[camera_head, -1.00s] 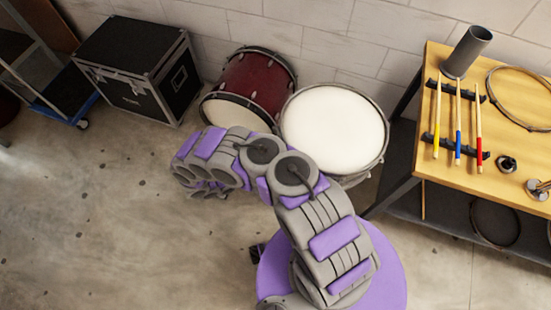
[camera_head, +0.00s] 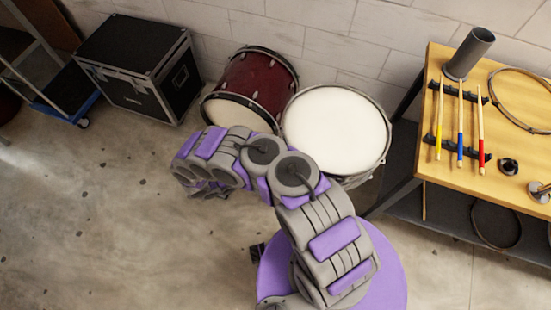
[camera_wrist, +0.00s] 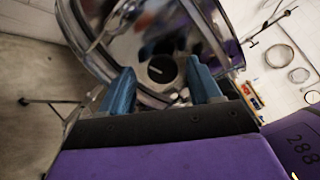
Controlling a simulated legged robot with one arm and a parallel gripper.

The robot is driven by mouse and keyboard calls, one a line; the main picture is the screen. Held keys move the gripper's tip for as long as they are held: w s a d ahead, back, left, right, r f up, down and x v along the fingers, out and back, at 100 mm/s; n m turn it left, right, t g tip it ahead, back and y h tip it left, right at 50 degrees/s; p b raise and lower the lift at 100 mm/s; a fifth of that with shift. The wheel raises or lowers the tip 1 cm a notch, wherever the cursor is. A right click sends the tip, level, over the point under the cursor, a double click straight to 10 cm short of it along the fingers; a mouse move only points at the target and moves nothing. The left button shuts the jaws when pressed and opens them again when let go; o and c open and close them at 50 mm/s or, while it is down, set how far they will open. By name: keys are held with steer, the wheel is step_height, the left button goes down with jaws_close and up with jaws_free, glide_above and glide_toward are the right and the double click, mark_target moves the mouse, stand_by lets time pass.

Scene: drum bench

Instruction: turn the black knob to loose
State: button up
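A white-topped drum (camera_head: 335,132) stands on the floor side in the middle of the head view, with my folded arm in front of it. In the wrist view its shiny chrome shell (camera_wrist: 120,48) fills the upper middle. A small black round piece (camera_wrist: 162,68) shows on the shell between my fingertips. It may be the black knob, but its setting cannot be read. My gripper (camera_wrist: 160,80) has two blue fingers spread apart, with nothing seen between them but the drum behind. Whether they touch the drum cannot be told. In the head view the fingers are not clear.
A dark red drum (camera_head: 250,88) stands close behind at the left. A wooden bench (camera_head: 510,190) at the right holds drumsticks on a rack, a grey cylinder (camera_head: 469,53) and a small black ring-shaped part (camera_head: 508,166). A black case (camera_head: 140,68) stands left. Floor at lower left is clear.

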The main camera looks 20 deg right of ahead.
steer(key=shift+d, duration=0.15)
steer(key=s+a+p, duration=0.1)
steer(key=s+a, duration=0.1)
steer(key=a, duration=1.5)
steer(key=shift+s+a, duration=0.2)
steer(key=shift+s, duration=0.15)
stand_by(0.4)
